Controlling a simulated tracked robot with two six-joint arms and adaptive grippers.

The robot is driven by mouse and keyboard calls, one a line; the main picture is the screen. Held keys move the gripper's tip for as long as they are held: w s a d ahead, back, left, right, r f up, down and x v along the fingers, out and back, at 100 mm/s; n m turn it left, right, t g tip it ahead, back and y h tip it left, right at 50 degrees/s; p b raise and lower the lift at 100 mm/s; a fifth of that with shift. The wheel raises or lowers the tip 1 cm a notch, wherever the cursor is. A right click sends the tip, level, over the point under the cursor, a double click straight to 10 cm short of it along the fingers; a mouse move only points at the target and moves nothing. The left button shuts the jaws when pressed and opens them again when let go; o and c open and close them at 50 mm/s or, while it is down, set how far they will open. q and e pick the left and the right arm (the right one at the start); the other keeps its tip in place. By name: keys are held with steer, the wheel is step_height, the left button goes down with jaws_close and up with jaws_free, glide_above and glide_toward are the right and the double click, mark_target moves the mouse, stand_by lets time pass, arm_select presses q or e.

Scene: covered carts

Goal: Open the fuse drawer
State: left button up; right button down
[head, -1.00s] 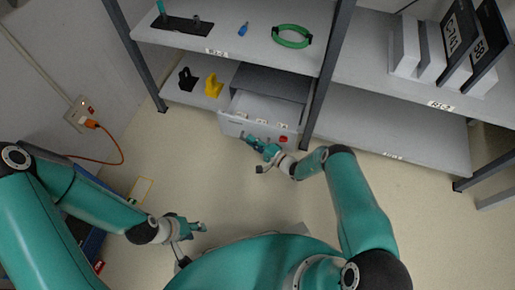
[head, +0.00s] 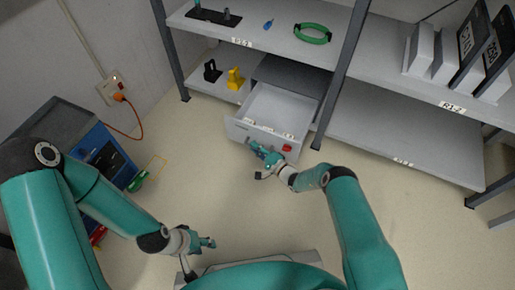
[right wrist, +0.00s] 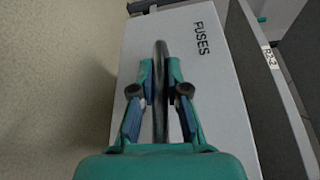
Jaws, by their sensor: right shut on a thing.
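The fuse drawer (head: 272,117) is a light grey drawer pulled well out of its dark grey housing (head: 290,76) on the lower shelf. Small pale items lie inside along its front. Its front panel, marked FUSES, shows in the right wrist view (right wrist: 205,90). My right gripper (head: 259,150) is at the drawer front; in the right wrist view its fingers (right wrist: 160,92) are shut on the dark bar handle (right wrist: 161,70). My left gripper (head: 208,243) is low at the left, away from the drawer, holding nothing that I can see; its finger gap is unclear.
A black holder (head: 212,72) and a yellow one (head: 235,78) stand left of the housing. A green ring (head: 312,34) lies on the shelf above. A shelf post (head: 341,75) stands right of the drawer. A blue cabinet (head: 100,150) is at left. Floor before the drawer is clear.

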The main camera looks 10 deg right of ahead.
steer(key=c, duration=1.3)
jaws_free()
steer(key=shift+s+f, duration=0.1)
steer(key=shift+f, duration=0.15)
steer(key=shift+o, duration=0.6)
steer(key=shift+r, duration=0.1)
steer(key=shift+d, duration=0.1)
steer(key=f+v, duration=0.1)
steer(key=v, duration=1)
steer(key=shift+s+d+r, duration=0.15)
steer(key=shift+s+r, duration=0.25)
steer(key=shift+r, duration=0.05)
